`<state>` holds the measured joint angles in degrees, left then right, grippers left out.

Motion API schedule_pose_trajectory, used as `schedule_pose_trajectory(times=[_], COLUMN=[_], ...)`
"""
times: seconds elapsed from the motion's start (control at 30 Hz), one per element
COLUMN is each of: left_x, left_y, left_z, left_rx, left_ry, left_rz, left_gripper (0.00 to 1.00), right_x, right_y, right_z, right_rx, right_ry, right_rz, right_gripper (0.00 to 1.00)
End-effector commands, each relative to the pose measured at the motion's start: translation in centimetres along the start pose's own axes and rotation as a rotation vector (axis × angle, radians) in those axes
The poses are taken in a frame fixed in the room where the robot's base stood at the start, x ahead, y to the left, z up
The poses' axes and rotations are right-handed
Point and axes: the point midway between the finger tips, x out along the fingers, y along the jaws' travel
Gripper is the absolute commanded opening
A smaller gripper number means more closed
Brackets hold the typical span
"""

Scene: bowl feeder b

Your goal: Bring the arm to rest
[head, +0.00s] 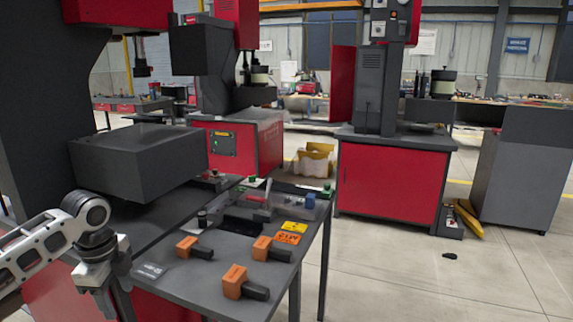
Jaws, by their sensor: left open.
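My left arm comes in from the left edge of the head view. Its gripper (112,300) points down at the near left side of the dark workbench (205,285). The jaws are open, and I see nothing between them; the fingertips are partly cut off by the lower picture edge. My right gripper is not in view.
Orange-and-black blocks (237,281) lie on the bench right of my gripper. A dark machine block (140,160) stands above the bench behind it. Open floor (400,270) extends right of the bench.

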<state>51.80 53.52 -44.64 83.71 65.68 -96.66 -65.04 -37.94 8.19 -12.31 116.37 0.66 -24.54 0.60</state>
Motion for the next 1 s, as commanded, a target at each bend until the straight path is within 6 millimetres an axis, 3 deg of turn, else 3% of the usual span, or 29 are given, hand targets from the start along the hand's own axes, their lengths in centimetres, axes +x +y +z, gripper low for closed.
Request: schedule_pose_trajectory(times=[0.27, 0.47, 0.6, 0.73, 0.83, 1.0], left_x=[6.3, 11.9, 16.2, 18.6, 19.1, 18.4], left_y=[0.8, 3.2, 6.8, 11.3, 14.7, 19.4], left_z=[-5.2, -10.8, -16.4, -20.8, -22.6, -22.4], left_rx=[-0.051, -0.14, -0.283, -0.499, -0.692, -0.982], left_ry=[0.053, 0.156, 0.304, 0.477, 0.598, 0.731], left_rz=[-0.074, -0.151, -0.221, -0.287, -0.334, -0.418], left_gripper=[0.54, 0.54, 0.54, 0.54, 0.54, 0.54], right_x=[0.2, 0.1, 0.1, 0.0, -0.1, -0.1], right_y=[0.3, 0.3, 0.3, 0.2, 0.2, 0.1], right_z=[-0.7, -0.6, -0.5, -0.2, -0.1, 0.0], right_rx=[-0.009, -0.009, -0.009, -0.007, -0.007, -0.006], right_ry=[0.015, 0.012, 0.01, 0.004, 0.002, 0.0], right_rz=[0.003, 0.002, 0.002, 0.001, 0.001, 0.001], right_gripper=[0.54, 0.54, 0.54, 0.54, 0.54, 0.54])
